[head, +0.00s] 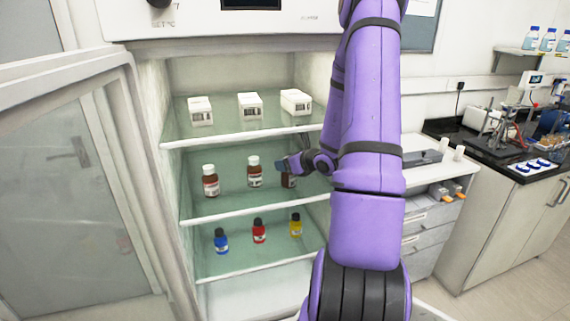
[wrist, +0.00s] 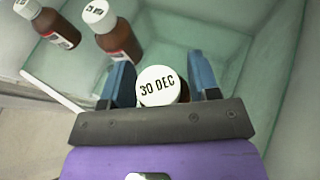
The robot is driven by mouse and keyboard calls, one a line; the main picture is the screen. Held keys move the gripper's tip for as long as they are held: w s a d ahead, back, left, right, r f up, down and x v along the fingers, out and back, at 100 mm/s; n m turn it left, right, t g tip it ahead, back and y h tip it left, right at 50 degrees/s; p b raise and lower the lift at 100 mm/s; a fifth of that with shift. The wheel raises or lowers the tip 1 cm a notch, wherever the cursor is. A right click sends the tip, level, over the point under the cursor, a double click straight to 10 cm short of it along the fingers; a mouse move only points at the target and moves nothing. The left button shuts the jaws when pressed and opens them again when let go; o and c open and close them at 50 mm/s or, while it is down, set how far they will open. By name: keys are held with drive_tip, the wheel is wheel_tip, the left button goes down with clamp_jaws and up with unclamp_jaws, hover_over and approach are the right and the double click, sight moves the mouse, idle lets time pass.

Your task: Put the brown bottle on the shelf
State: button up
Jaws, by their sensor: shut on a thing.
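My gripper (wrist: 160,88) is shut on a brown bottle (wrist: 181,97) with a white cap marked "30 DEC". In the head view the held bottle (head: 288,181) is at the right of the middle glass shelf (head: 232,205), partly hidden by my gripper (head: 285,165). Two other brown bottles with white caps stand on that shelf: one at the left (head: 210,182) and one in the middle (head: 254,172). I cannot tell whether the held bottle's base touches the glass.
White boxes (head: 250,106) stand on the upper shelf. Blue (head: 221,241), red (head: 259,232) and yellow (head: 295,226) bottles stand on the lower shelf. The open cabinet door (head: 75,190) is at the left. The cabinet's right wall is close to my gripper.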

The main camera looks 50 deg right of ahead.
drive_tip(key=shift+w+f, duration=0.15)
drive_tip(key=shift+w, duration=0.3)
drive_tip(key=shift+f, duration=0.1)
drive_tip(key=shift+f, duration=0.2)
drive_tip(key=o, duration=1.1)
drive_tip(key=shift+s, duration=0.1)
drive_tip(key=shift+r, duration=0.1)
